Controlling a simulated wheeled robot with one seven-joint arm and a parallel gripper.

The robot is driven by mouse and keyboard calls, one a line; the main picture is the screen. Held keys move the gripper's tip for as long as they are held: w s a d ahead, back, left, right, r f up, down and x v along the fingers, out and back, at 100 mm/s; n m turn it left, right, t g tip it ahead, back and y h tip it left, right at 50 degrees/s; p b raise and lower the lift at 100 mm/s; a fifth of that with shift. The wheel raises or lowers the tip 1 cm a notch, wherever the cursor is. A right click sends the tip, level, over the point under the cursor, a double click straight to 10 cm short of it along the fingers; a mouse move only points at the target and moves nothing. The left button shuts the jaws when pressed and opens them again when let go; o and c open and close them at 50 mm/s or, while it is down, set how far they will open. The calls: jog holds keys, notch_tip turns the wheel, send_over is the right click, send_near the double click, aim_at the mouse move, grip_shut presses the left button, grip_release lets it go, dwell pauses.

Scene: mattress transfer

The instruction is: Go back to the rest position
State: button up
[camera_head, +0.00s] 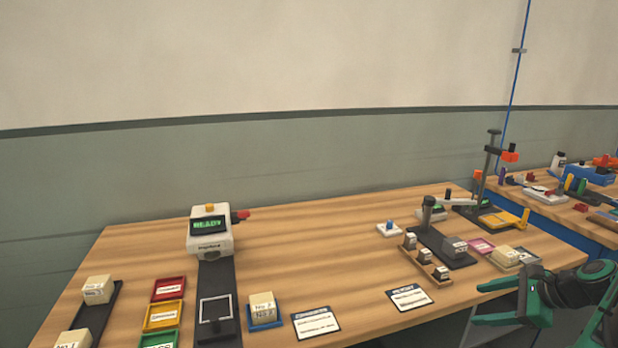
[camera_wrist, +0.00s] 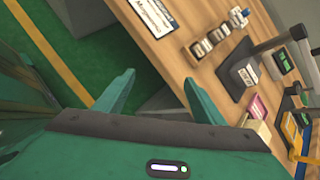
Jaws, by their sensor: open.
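My gripper (camera_head: 482,303) is at the lower right of the head view, beside the front edge of the wooden table (camera_head: 330,240). Its two green fingers are apart and nothing is between them. In the wrist view my gripper (camera_wrist: 160,78) also shows open and empty, with the table edge and the green floor (camera_wrist: 60,50) behind it. The rest position itself is not marked in either view.
Near my gripper stand a dark fixture (camera_head: 445,250) with a grey block (camera_head: 455,246), a rack of small weights (camera_head: 425,257) and a pale block (camera_head: 504,256). A labelled card (camera_head: 410,297) lies left of it. A second table (camera_head: 570,222) is at far right.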

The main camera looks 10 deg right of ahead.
jog(key=s+a+r+n+g+h, duration=0.1)
jog(key=s+a+r+n+g, duration=0.3)
jog(key=s+a+n, duration=0.3)
jog(key=s+a+r+n+g+h, duration=0.2)
jog(key=s+a+r+n+g, duration=0.2)
jog(key=s+a+r+n, duration=0.3)
jog(key=s+n, duration=0.3)
jog(key=n, duration=0.2)
jog(key=shift+s+a+h, duration=0.15)
jog(key=shift+a+h, duration=0.15)
jog(key=shift+a, duration=0.1)
